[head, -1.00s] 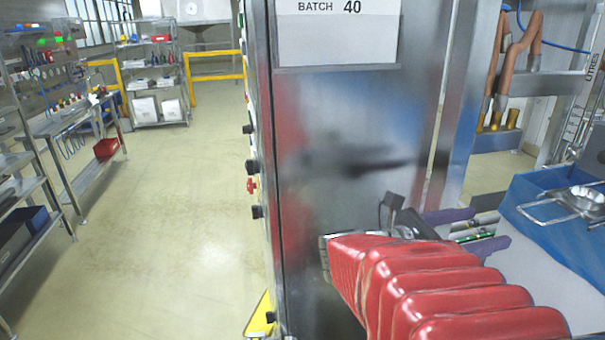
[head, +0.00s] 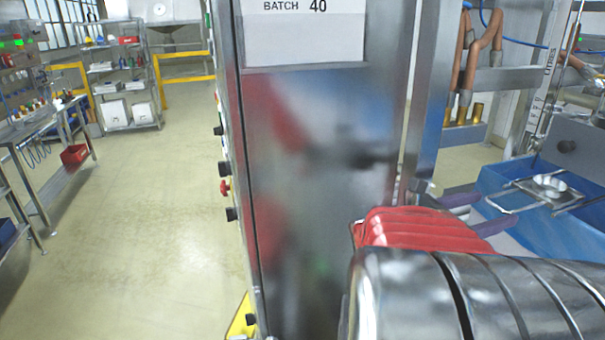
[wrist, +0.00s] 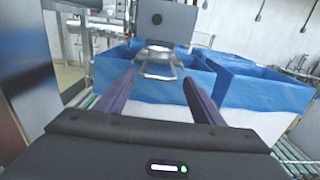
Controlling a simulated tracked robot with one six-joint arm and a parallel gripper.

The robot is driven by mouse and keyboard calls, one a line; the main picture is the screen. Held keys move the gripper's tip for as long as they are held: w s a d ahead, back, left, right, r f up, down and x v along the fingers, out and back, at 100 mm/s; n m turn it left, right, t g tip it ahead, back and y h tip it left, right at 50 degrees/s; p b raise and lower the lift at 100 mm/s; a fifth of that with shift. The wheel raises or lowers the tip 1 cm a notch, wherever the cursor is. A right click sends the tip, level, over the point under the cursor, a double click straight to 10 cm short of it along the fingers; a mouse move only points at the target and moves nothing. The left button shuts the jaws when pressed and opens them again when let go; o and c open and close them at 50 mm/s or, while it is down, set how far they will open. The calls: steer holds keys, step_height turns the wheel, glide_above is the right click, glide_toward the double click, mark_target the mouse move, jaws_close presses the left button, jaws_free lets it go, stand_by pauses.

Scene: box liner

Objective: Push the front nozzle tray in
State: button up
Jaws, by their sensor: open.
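A small metal tray with a wire handle (head: 548,187), which looks like the front nozzle tray, sticks out over a blue-lined box at the right of the head view. It also shows in the wrist view (wrist: 158,62), below a grey block, just beyond the fingertips. My gripper (head: 493,208) is open, its two purple fingers pointing toward the tray. In the wrist view the fingers (wrist: 159,79) stand apart on either side of the tray's handle, with nothing between them. I cannot tell whether they touch it.
Blue-lined boxes (wrist: 262,92) stand on a roller conveyor (wrist: 290,152). A tall steel cabinet (head: 320,170) stands close to the left of my arm. Copper pipes (head: 470,65) rise behind. The floor (head: 150,220) left of the cabinet is clear.

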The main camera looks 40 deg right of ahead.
mark_target(498, 208)
steer(key=shift+x, duration=1.85)
steer(key=shift+s+f, duration=0.1)
steer(key=c, duration=1.2)
